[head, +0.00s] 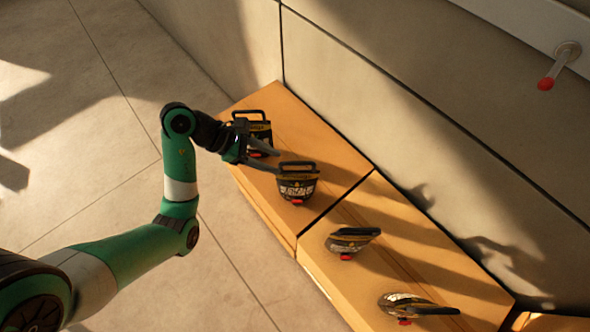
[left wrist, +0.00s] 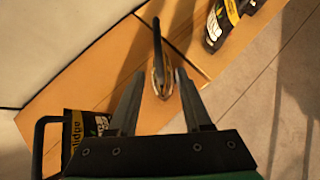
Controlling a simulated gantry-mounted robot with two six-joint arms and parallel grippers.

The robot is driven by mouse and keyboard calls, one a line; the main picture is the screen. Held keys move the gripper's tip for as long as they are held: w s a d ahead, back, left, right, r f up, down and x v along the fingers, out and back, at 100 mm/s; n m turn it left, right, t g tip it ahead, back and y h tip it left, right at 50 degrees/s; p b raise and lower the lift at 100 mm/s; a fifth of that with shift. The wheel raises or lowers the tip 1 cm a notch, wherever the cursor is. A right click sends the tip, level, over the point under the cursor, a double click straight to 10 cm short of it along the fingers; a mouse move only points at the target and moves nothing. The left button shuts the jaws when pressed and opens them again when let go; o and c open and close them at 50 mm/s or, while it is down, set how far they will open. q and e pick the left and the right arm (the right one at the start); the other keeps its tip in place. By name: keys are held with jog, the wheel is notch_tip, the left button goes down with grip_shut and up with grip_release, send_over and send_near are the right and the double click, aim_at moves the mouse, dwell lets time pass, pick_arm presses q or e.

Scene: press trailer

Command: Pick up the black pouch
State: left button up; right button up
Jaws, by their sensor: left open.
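Several black pouches with loop handles, printed labels and red bits at the base stand in a row on a wooden bench. In the head view, one pouch (head: 260,134) is at the far left end and a second (head: 297,186) is in front of my left gripper (head: 277,162). The gripper is open and empty, its fingers pointing toward the second pouch. In the left wrist view, that second pouch (left wrist: 160,80) shows edge-on between and beyond the fingers. The far-left pouch (left wrist: 82,140) is at lower left, partly hidden by the gripper. My right gripper is out of view.
Two more pouches, one (head: 350,241) and another (head: 408,306), stand further along the wooden bench (head: 385,215). A grey wall (head: 430,130) runs behind it. A red-tipped rod (head: 546,83) sticks out at upper right. Tiled floor in front is clear.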

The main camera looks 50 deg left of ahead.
aim_at(297, 171)
pick_arm(q)
jog(key=b+x, duration=0.2)
jog(key=x, duration=0.2)
jog(key=shift+w+f, duration=0.1)
jog(key=shift+f, duration=0.15)
jog(key=shift+w+d, duration=0.1)
jog(key=shift+w, duration=0.05)
jog(key=shift+w+d+f, duration=0.1)
jog(key=shift+f, duration=0.3)
jog(key=b+x, duration=0.2)
jog(key=x, duration=0.2)
jog(key=shift+f, duration=0.15)
jog(key=shift+d+b, duration=0.15)
jog(key=shift+b, duration=0.15)
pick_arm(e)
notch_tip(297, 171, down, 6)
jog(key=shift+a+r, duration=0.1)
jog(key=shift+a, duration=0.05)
pick_arm(q)
grip_shut()
jog(key=shift+w, duration=0.1)
